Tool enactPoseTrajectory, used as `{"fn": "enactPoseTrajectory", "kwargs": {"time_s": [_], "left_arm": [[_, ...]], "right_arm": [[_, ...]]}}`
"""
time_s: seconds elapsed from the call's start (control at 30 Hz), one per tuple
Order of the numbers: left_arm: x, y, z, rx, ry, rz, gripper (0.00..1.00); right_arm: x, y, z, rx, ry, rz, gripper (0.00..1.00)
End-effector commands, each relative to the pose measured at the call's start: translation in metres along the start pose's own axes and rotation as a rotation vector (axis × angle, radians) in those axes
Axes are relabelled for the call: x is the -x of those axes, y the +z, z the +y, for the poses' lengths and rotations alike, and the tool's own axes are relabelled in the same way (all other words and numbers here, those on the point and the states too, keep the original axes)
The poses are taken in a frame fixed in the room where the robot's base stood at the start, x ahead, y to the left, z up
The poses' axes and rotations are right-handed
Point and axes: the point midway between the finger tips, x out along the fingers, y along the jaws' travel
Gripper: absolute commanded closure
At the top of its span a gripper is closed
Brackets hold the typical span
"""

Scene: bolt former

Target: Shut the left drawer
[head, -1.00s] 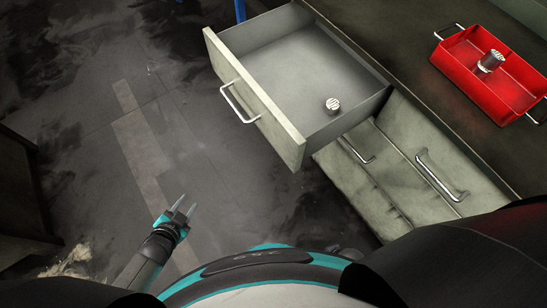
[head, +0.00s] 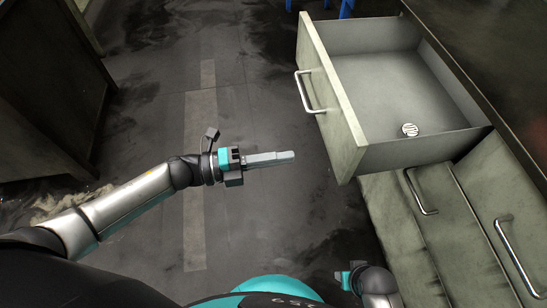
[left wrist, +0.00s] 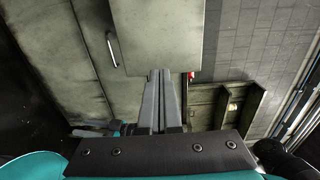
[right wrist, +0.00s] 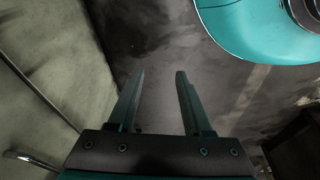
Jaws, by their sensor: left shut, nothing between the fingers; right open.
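The left drawer (head: 330,95) is pulled out from the cabinet, with its pale front and bar handle (head: 303,92) facing left in the head view. A small round metal part (head: 410,129) lies inside it. My left gripper (head: 292,157) is shut and empty. It points right toward the lower part of the drawer front, with a visible gap between. In the left wrist view a pale panel (left wrist: 158,35) fills the top middle, beyond the shut fingertips (left wrist: 160,72). My right gripper (head: 345,277) is low near my base, partly hidden; its fingers (right wrist: 158,74) are open and empty.
More drawer fronts with handles (head: 420,192) lie below and right of the open drawer. The dark worktop (head: 480,70) runs along the right. A dark cabinet (head: 45,90) stands at the left. The floor (head: 230,80) between is clear.

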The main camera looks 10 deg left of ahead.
Motion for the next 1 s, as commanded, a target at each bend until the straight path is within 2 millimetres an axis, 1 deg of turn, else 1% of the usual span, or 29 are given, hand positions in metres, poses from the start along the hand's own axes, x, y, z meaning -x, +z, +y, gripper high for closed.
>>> {"fn": "enactPoseTrajectory", "kwargs": {"time_s": [0.03, 0.2, 0.4, 0.5, 0.6, 1.0], "left_arm": [[-0.013, 0.000, 0.000, -0.002, -0.005, 0.001, 1.00], [-0.049, 0.000, 0.001, 0.000, -0.004, 0.001, 1.00], [-0.081, 0.000, 0.001, 0.001, -0.002, -0.001, 1.00], [-0.090, 0.001, 0.001, 0.001, -0.001, -0.002, 1.00], [-0.095, 0.001, 0.001, 0.003, 0.000, -0.003, 1.00], [-0.096, 0.001, 0.001, 0.003, 0.001, -0.003, 1.00]], "right_arm": [[0.001, -0.002, -0.001, -0.001, -0.002, 0.001, 0.50], [0.011, -0.009, -0.004, -0.003, -0.005, 0.005, 0.50], [0.021, -0.019, -0.003, -0.004, -0.005, 0.023, 0.50], [0.025, -0.022, -0.003, -0.005, -0.005, 0.028, 0.50], [0.027, -0.025, -0.003, -0.005, -0.005, 0.033, 0.50], [0.028, -0.025, -0.003, -0.005, -0.005, 0.033, 0.50]]}}
